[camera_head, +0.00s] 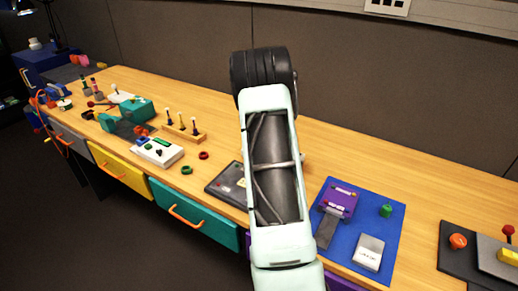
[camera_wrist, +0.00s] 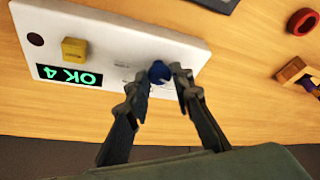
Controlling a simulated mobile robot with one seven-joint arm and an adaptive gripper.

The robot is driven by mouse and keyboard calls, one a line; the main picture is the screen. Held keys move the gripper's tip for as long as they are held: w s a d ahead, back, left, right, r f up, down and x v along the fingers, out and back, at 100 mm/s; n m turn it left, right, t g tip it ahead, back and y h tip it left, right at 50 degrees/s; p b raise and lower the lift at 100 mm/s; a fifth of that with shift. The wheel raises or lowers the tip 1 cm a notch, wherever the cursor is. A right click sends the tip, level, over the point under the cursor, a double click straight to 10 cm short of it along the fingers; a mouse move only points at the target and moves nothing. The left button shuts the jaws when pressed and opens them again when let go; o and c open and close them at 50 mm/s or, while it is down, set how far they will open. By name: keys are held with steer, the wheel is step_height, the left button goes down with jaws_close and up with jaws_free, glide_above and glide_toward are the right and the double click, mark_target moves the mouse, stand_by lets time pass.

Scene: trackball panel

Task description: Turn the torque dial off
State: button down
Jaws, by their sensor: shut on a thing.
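A white panel (camera_wrist: 118,48) lies on the wooden table in the wrist view. It bears a yellow block-shaped knob (camera_wrist: 74,49), a dark display (camera_wrist: 76,76) with upside-down green text reading "OK 4", and a small blue dial (camera_wrist: 158,70). My gripper (camera_wrist: 161,76) has its two fingertips on either side of the blue dial and is shut on it. No label naming the dial is readable. In the head view my arm covers the middle of the table and hides my gripper and this panel.
A red ring (camera_wrist: 302,22) and a wooden stand (camera_wrist: 296,73) lie beside the panel. In the head view, a blue mat (camera_head: 386,232) holding a purple device (camera_head: 340,198) is right of my arm. A dark board (camera_head: 224,187) is partly hidden on the left.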

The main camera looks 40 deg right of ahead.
steer(key=shift+n+y+b, duration=0.4)
steer(key=shift+n+b, duration=0.3)
steer(key=shift+n, duration=0.3)
steer(key=shift+d, duration=0.1)
steer(key=c, duration=1.7)
jaws_free()
steer(key=shift+r, duration=0.15)
steer(key=v, duration=1.2)
steer(key=shift+s, duration=0.25)
steer(key=shift+f, duration=0.2)
